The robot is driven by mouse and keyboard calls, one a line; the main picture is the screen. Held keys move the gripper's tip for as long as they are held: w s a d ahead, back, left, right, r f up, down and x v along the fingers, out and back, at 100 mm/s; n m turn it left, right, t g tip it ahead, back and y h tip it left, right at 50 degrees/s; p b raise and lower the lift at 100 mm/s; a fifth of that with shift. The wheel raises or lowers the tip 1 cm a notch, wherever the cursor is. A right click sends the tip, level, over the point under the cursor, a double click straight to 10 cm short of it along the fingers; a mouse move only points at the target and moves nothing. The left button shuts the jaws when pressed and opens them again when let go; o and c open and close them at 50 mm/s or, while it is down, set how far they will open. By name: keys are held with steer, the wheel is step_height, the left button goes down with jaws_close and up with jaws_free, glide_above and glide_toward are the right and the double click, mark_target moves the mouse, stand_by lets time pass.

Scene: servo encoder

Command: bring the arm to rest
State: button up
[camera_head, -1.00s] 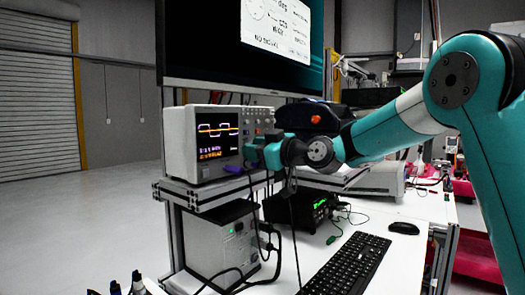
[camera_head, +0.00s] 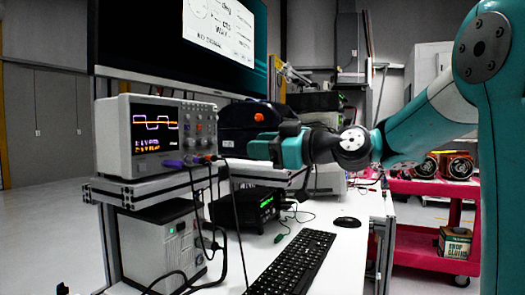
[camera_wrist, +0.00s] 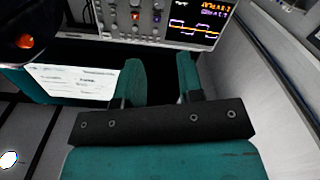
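My teal arm (camera_head: 445,105) reaches in from the right in the head view, its forearm roughly level above the bench. My gripper (camera_head: 262,150) is in front of the black case, to the right of the oscilloscope. In the wrist view my gripper (camera_wrist: 160,78) has its two teal fingers apart, with nothing between them. The oscilloscope (camera_head: 152,140) stands on a raised metal shelf, its screen showing square waves. It also shows upside down at the top of the wrist view (camera_wrist: 150,25), beyond the fingertips.
A large monitor (camera_head: 130,45) hangs above. On the bench lie a keyboard (camera_head: 295,262), a mouse (camera_head: 347,222) and a black instrument (camera_head: 245,208) with a green display. Cables (camera_head: 236,210) hang from the oscilloscope. A red cart (camera_head: 425,190) stands at right; open floor lies at left.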

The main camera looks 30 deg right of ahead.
stand_by(0.5)
steer(key=s+a+f+g+p, duration=0.4)
steer(key=s+a+g+p, duration=0.25)
steer(key=a, duration=0.65)
steer(key=s+a+f+m+g+h+p, duration=0.1)
steer(key=s+f+g+h+p, duration=0.1)
steer(key=s, duration=0.7)
steer(key=s+a+f+m+g+h+p, duration=0.1)
steer(key=s+f+g, duration=0.4)
steer(key=s, duration=0.5)
steer(key=m+g+h+p, duration=0.1)
steer(key=h+p, duration=0.1)
steer(key=shift+f+m+h, duration=0.3)
steer(key=shift+h, duration=0.1)
steer(key=shift+g, duration=0.25)
